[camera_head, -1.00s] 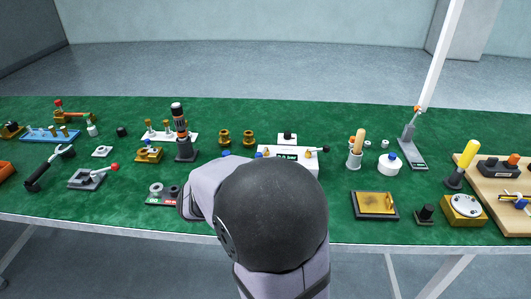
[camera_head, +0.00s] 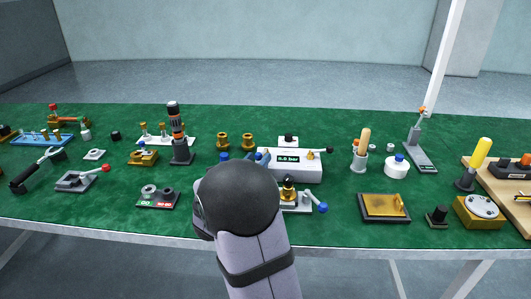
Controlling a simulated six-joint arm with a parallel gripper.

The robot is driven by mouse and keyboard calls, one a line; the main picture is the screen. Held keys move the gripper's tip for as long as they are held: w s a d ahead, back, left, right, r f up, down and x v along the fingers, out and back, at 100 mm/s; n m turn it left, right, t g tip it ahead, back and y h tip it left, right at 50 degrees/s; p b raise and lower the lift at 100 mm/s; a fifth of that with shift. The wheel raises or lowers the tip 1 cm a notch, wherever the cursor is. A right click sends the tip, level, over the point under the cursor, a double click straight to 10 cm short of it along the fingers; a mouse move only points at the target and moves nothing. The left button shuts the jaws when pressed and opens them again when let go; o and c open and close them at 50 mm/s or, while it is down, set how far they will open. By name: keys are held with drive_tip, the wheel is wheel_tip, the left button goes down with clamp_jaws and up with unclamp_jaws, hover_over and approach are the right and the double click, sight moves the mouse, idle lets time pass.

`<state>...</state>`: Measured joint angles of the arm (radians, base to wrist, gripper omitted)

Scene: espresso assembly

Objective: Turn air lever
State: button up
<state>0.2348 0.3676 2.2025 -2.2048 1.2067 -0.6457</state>
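A white box (camera_head: 288,172) with a small display reading 0.0 bar stands right of centre on the green table. A lever with a dark knob (camera_head: 330,150) sticks out to the right from its top, with a brass fitting at its root. In front of it, a pale fixture with a blue-knobbed lever (camera_head: 321,207) points to the lower right and carries a dark and brass upright part (camera_head: 288,191). I cannot tell which lever is the air lever. My gripper is hidden behind my own dark round arm joint, which also covers the table left of this fixture.
A brown tray (camera_head: 384,220) lies to the right, near the front edge. A dark upright tool with an orange band (camera_head: 180,155) stands to the left. A small plate with green and red areas (camera_head: 157,203) lies at front left.

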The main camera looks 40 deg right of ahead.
drive_tip(key=shift+x, duration=3.6)
drive_tip(key=shift+r, duration=0.1)
drive_tip(key=shift+c, duration=0.7)
clamp_jaws()
